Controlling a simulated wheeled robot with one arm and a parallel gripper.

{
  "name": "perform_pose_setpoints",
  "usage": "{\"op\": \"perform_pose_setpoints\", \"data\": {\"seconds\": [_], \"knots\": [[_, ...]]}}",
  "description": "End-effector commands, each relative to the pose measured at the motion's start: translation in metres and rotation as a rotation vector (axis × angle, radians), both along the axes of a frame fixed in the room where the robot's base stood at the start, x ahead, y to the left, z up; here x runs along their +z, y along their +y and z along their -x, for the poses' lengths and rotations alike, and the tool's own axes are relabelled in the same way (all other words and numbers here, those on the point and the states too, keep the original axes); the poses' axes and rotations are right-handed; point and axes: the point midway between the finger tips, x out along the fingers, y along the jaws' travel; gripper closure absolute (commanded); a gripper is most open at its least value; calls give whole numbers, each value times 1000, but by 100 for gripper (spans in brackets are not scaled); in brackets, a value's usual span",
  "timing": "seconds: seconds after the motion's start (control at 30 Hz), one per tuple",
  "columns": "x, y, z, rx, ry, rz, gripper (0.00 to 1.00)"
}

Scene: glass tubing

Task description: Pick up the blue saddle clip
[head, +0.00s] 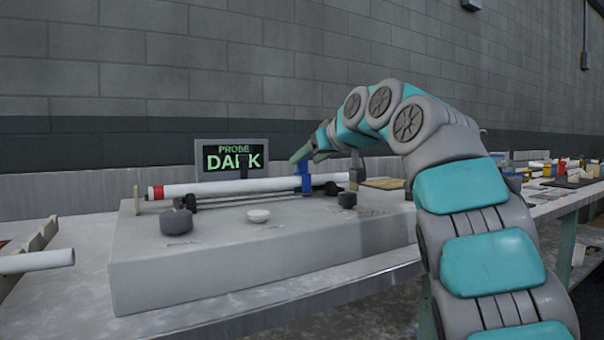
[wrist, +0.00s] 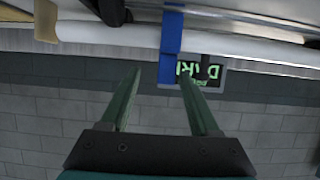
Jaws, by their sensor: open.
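The blue saddle clip (head: 303,177) sits around the white glass tube (head: 230,186), toward its right part. In the wrist view, which looks inverted, the blue clip (wrist: 171,38) crosses the tube as a vertical band. My gripper (head: 304,157) is just above the clip in the head view. The clip lies beyond the tips, nearer the right finger. Whether a finger touches the clip, I cannot tell.
A display reading PROBE DARK (head: 232,158) stands behind the tube. The tube lies over a grey block (head: 240,255) with dark knobs (head: 176,221) and a small white dish (head: 258,215). Another white tube (head: 38,261) is at left. Clutter fills the bench at right.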

Motion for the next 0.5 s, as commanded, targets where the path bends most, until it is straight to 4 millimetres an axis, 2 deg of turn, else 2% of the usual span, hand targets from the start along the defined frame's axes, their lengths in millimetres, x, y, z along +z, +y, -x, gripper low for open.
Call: {"op": "perform_pose_setpoints", "data": {"seconds": [0.3, 0.5], "knots": [[-15, 25, -24, 1, 6, 2, 38], [-22, 33, -36, 0, 3, -1, 38]]}}
